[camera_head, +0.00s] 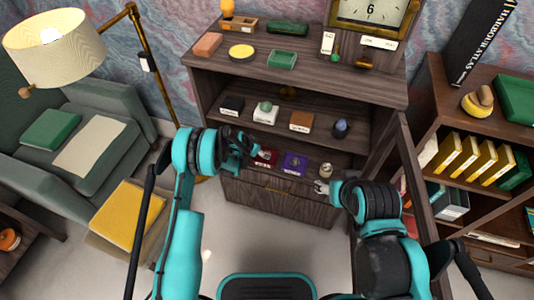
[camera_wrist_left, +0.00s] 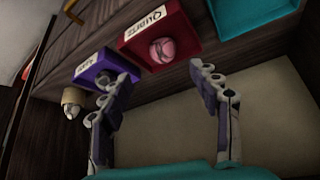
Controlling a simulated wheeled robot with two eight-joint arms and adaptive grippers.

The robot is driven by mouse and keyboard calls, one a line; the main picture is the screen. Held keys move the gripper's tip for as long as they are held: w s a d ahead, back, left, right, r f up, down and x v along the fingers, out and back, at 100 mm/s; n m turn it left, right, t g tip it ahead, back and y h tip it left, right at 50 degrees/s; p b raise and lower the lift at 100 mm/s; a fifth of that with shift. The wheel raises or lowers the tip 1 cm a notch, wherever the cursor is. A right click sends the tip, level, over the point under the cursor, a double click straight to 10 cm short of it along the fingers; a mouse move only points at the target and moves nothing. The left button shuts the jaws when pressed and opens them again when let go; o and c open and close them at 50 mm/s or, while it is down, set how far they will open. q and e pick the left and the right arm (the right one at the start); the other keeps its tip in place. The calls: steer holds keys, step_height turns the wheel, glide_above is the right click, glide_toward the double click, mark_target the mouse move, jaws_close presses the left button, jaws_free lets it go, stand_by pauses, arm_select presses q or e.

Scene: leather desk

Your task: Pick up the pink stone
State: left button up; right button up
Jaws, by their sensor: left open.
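The pink stone (camera_wrist_left: 161,50) is round and sits in a red box (camera_wrist_left: 185,30) with a white label reading QUARTZ in the left wrist view. In the head view the red box (camera_head: 268,154) is on the low shelf, partly behind my left gripper (camera_head: 246,146); the stone is too small to make out clearly there. My left gripper (camera_wrist_left: 160,88) is open and empty, its fingers spread below the stone in the wrist view and apart from it. My right gripper (camera_head: 322,187) is in front of the same shelf, to the right; its jaws are too small to read.
A purple box (camera_head: 294,162) stands beside the red one, and a small brownish item (camera_head: 326,170) is further right. The shelf above holds a green stone (camera_head: 266,106) and a dark egg-shaped stone (camera_head: 341,128). An open cabinet door (camera_head: 385,150) stands at the right.

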arm_select(q)
steer(key=b+x, duration=0.1)
steer(key=x, duration=0.2)
steer(key=shift+s+f, duration=0.1)
steer(key=shift+f, duration=0.05)
steer(key=b+x, duration=0.2)
steer(key=x, duration=0.1)
steer(key=a+b+x, duration=0.1)
steer(key=x, duration=0.1)
steer(key=shift+d+f, duration=0.1)
steer(key=shift+f, duration=0.25)
steer(key=shift+r, duration=0.15)
steer(key=c, duration=1.3)
